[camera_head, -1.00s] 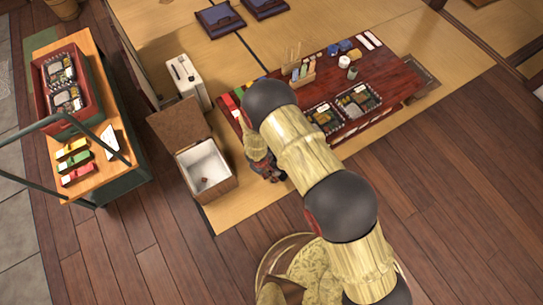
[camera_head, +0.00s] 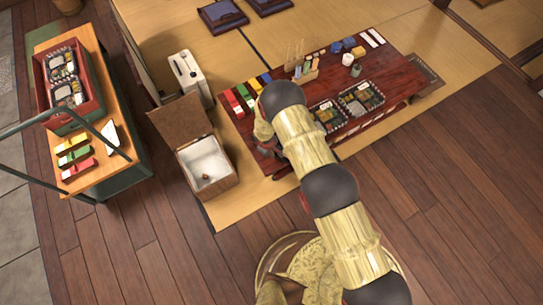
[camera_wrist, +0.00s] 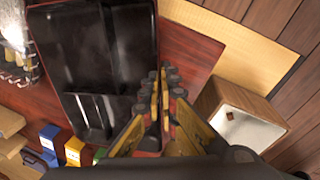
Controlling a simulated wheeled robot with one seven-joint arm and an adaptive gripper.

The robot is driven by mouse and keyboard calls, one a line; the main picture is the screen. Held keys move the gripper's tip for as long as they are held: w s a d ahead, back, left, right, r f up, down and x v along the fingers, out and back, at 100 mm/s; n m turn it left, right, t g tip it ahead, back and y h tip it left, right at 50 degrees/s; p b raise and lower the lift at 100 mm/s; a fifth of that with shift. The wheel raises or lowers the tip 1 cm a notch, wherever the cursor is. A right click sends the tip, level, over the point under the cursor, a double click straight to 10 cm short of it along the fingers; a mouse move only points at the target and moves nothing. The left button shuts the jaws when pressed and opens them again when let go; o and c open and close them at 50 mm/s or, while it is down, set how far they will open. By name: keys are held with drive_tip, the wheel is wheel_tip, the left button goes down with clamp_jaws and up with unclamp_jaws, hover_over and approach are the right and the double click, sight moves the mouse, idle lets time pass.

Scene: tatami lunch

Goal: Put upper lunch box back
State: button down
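My gripper (camera_wrist: 165,85) reaches in over the left part of the red low table. In the wrist view its two fingers are close together beside the right edge of a black, compartmented lunch box (camera_wrist: 90,55) that looks empty. I cannot tell whether the fingers hold its rim. My arm hides this box in the head view. Two filled lunch boxes (camera_head: 327,116) (camera_head: 361,98) lie on the table. A red crate (camera_head: 97,98) on the cart at left holds two more filled boxes, an upper one (camera_head: 62,66) and a lower one (camera_head: 69,94).
An open cardboard-brown box with white lining (camera_head: 208,168) stands left of the table; it also shows in the wrist view (camera_wrist: 240,125). Coloured packs (camera_head: 233,99) line the table's left end. A white canister (camera_head: 188,75) stands behind the box. Wooden floor in front is clear.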

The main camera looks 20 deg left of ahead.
drive_tip(key=shift+w+f+b, duration=0.15)
drive_tip(key=shift+f+b, duration=0.3)
drive_tip(key=shift+f, duration=0.5)
drive_tip(key=shift+w+f+b, duration=0.15)
drive_tip(key=shift+f+b, duration=0.3)
drive_tip(key=shift+f, duration=0.5)
drive_tip(key=shift+r, duration=0.1)
drive_tip(key=c, duration=2.6)
unclamp_jaws()
drive_tip(key=shift+f, duration=0.2)
drive_tip(key=shift+o, duration=1.3)
drive_tip(key=o, duration=0.3)
drive_tip(key=shift+r, duration=0.1)
wheel_tip(320, 180, up, 12)
drive_tip(key=s+p, duration=0.2)
drive_tip(key=p, duration=0.1)
drive_tip(key=shift+a+p, duration=0.35)
